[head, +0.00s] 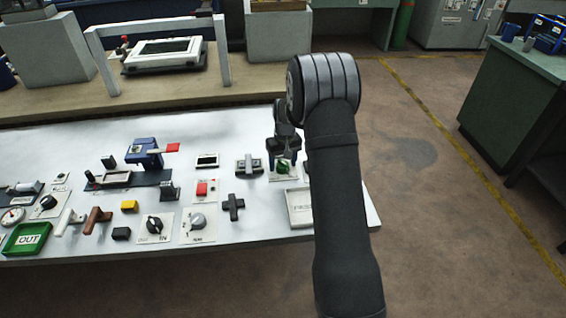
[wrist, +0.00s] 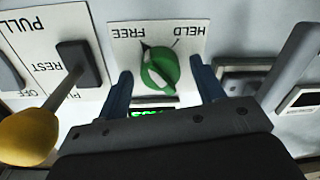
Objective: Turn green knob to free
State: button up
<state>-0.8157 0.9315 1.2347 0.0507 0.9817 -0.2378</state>
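The green knob (wrist: 160,70) sits on a white plate (wrist: 195,32) with the words FREE and HELD, upside down in the wrist view. A short line runs from the knob toward each word. The knob's raised grip is tilted, and I cannot tell for sure which word it points to. My gripper (wrist: 161,67) is open, with one blue finger on each side of the knob and gaps visible between. In the head view the green knob (head: 284,168) is at the right part of the panel, with my gripper (head: 283,158) just over it.
In the wrist view a plate with a dark lever (wrist: 78,65) and a yellow ball (wrist: 28,137) is at left. A grey-and-black control (wrist: 242,77) is close at right. In the head view, a black cross handle (head: 233,207) and a white tray (head: 300,207) are nearby.

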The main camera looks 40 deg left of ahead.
notch_tip(320, 180, up, 17)
jog(key=shift+w+d+r, duration=0.2)
jog(key=shift+w, duration=0.1)
dwell(0.4)
jog(key=f, duration=1.7)
jog(key=shift+s+a+f, duration=0.2)
jog(key=shift+s+f, duration=0.1)
jog(key=shift+s, duration=0.05)
jog(key=shift+r, duration=0.1)
